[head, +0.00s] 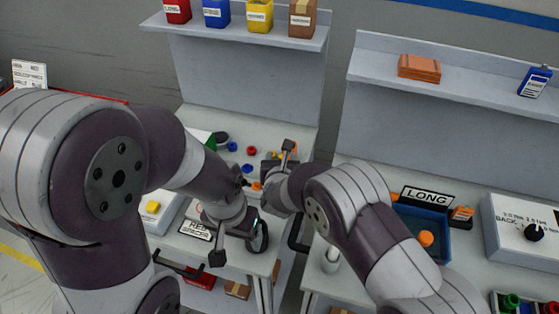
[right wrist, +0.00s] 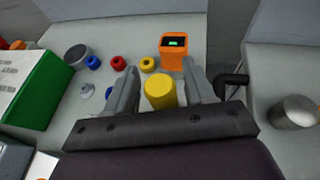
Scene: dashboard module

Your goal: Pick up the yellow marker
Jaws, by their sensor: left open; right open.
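A yellow cylinder, which looks like the yellow marker (right wrist: 161,91), shows in the right wrist view between the two fingers of my right gripper (right wrist: 162,78). The fingers are open on either side of it, with gaps visible. In the head view my right gripper (head: 268,166) is over the back table, and its arm hides much of the area; I cannot make out the marker there. My left gripper (head: 237,246) is open and empty near the table's front edge, beside a label sign (head: 196,230).
An orange device (right wrist: 173,52) stands just beyond the marker. A green-edged box (right wrist: 45,92) is at left, a metal cylinder (right wrist: 294,112) at right. A blue tray (head: 436,219) sits on the right table.

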